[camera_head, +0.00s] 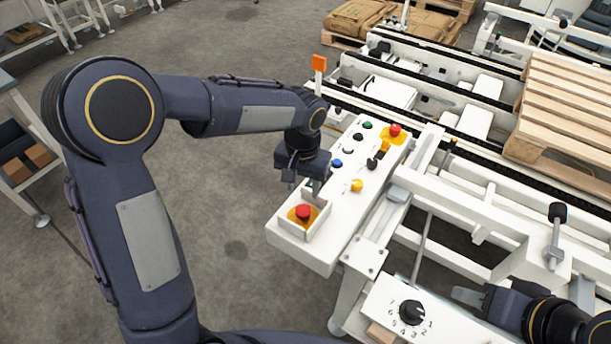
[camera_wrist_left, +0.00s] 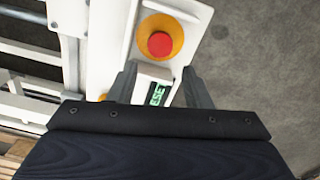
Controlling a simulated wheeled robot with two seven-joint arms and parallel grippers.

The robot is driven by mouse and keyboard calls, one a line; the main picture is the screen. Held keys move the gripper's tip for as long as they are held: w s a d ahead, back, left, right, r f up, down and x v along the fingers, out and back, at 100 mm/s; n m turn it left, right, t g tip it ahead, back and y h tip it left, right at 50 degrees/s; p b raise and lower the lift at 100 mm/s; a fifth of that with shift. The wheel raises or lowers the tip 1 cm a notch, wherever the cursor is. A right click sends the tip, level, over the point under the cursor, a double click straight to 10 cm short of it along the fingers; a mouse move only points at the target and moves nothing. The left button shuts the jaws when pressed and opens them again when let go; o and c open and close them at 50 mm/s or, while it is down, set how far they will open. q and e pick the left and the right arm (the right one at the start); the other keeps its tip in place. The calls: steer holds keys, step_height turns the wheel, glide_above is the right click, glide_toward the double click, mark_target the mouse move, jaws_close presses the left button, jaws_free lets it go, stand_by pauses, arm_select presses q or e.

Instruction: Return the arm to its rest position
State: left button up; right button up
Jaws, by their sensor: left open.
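My left arm comes in from the left and bends over the white control panel (camera_head: 318,240). My left gripper (camera_head: 306,190) is open and points down at the panel's near end, close to the red emergency button (camera_head: 303,212) on its yellow base. In the left wrist view the two fingers of my left gripper (camera_wrist_left: 158,85) stand apart with nothing held between them. The red button (camera_wrist_left: 160,44) lies just beyond the fingertips, and a green label reading "ESE" (camera_wrist_left: 157,94) shows between the fingers. My right gripper (camera_head: 470,298) is at the lower right by a dial box; its finger opening is unclear.
The panel carries several coloured buttons and a second red button (camera_head: 395,130). A dial box (camera_head: 410,312) stands at the front. White conveyor frames (camera_head: 480,200) and a wooden pallet (camera_head: 570,105) fill the right. Open grey floor (camera_head: 240,230) lies left of the panel.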

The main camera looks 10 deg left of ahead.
arm_select(q)
steer(key=s+a+r+n+t+h+p, duration=0.1)
steer(key=s+a+r, duration=0.3)
steer(key=s, duration=0.7)
steer(key=s+a+r+n+t+h+p, duration=0.1)
steer(key=s+a+r+t, duration=0.3)
steer(key=s, duration=0.7)
steer(key=shift+a+r+n+t+h, duration=0.2)
steer(key=shift+r+n+t+h, duration=0.1)
steer(key=shift+r+n+h, duration=0.45)
